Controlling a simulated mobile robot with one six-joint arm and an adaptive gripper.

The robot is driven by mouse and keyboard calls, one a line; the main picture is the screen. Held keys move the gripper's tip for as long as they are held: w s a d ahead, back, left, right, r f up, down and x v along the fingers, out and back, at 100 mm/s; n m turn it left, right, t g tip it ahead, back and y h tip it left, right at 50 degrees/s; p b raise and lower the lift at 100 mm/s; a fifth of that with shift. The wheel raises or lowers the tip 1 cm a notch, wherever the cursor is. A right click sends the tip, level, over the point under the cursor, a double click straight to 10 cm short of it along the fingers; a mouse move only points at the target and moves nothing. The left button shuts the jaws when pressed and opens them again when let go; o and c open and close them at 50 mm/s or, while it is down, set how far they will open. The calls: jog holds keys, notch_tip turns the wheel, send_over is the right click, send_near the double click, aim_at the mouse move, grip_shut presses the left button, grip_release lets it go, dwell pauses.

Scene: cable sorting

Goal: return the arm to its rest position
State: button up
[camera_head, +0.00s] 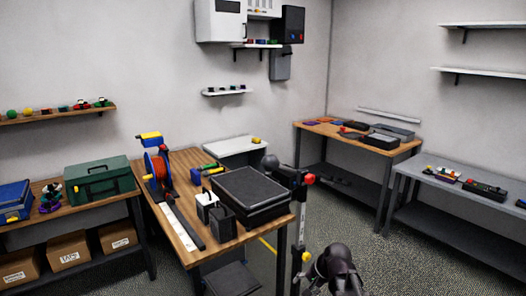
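A black, rounded shape (338,270), which looks like part of my own arm, shows at the bottom edge, right of the front wooden table (190,258). Its lower part is cut off by the picture edge. I can make out no gripper fingers, and nothing held can be seen. A dark upright post with a red knob (310,179) stands close to the table's right corner; I cannot tell whether it belongs to my arm.
The front table holds a red cable reel (157,167), a black case (250,194) and small bins (222,221). A green toolbox (99,180) sits on the left bench. Another wooden table (404,148) and a grey bench (413,171) stand right. Carpet (400,262) is open at lower right.

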jog(key=s+d+f+n+g+h, duration=0.2)
jog(key=s+n, duration=0.4)
jog(key=s, duration=0.4)
jog(key=d+h, duration=0.1)
jog(key=h, duration=0.1)
jog(key=shift+d+g+h, duration=0.3)
jog(key=shift+d+h, duration=0.1)
dwell(2.3)
